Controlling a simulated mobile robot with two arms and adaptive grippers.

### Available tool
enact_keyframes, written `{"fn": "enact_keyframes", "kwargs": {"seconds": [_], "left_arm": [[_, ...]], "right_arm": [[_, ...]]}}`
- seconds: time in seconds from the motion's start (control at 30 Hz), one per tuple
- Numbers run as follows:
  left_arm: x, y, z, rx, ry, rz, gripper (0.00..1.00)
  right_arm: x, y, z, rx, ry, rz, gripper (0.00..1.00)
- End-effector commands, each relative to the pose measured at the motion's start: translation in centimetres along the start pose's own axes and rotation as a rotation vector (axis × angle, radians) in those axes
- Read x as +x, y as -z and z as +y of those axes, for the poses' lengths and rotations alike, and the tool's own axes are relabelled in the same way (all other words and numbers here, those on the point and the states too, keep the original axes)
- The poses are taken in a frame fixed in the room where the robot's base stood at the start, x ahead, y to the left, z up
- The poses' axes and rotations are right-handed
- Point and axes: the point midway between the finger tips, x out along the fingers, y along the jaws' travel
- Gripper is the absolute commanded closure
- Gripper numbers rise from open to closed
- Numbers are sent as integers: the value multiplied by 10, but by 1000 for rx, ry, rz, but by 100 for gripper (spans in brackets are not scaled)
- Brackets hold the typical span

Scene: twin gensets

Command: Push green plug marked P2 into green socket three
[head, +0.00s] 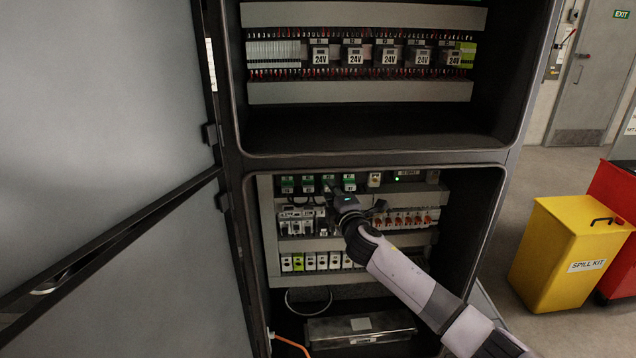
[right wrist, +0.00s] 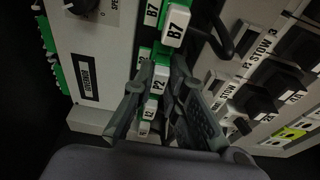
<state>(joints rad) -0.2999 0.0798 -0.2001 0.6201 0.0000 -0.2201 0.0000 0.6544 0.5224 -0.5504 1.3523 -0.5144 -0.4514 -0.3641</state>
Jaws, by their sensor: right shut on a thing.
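In the right wrist view the green plug with a white P2 label (right wrist: 159,83) sits between the fingers of my right gripper (right wrist: 157,92), which is shut on it. In the head view the right gripper (head: 333,197) is at the top row of the lower cabinet bay, in front of the green sockets. Green sockets (head: 308,184) stand in this row, another at its left end (head: 287,184) and one right of the gripper (head: 349,182). Their numbers are too small to read. I cannot tell whether the plug touches a socket. My left gripper is out of view.
A white connector marked B7 (right wrist: 173,27) is close above the plug in the wrist view. Black connectors (right wrist: 283,76) stand on the STOW panel to the right. The open cabinet door (head: 110,120) bounds the left. A yellow spill-kit bin (head: 557,250) stands right.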

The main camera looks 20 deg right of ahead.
Motion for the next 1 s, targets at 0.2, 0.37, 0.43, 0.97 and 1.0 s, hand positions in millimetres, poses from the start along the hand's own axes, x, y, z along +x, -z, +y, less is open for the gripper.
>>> {"fn": "enact_keyframes", "kwargs": {"seconds": [0.2, 0.37, 0.43, 0.97, 1.0], "left_arm": [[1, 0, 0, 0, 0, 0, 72], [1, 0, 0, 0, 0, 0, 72], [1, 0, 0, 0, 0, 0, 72], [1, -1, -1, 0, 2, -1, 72], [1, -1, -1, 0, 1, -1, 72]], "right_arm": [[3, 0, 0, 0, -1, 0, 100], [2, 0, 0, 0, -1, 0, 78], [2, 0, 0, 0, -1, 0, 73], [-6, -1, -2, -1, 1, 0, 64], [-10, -1, -2, -1, 1, 0, 64]]}}
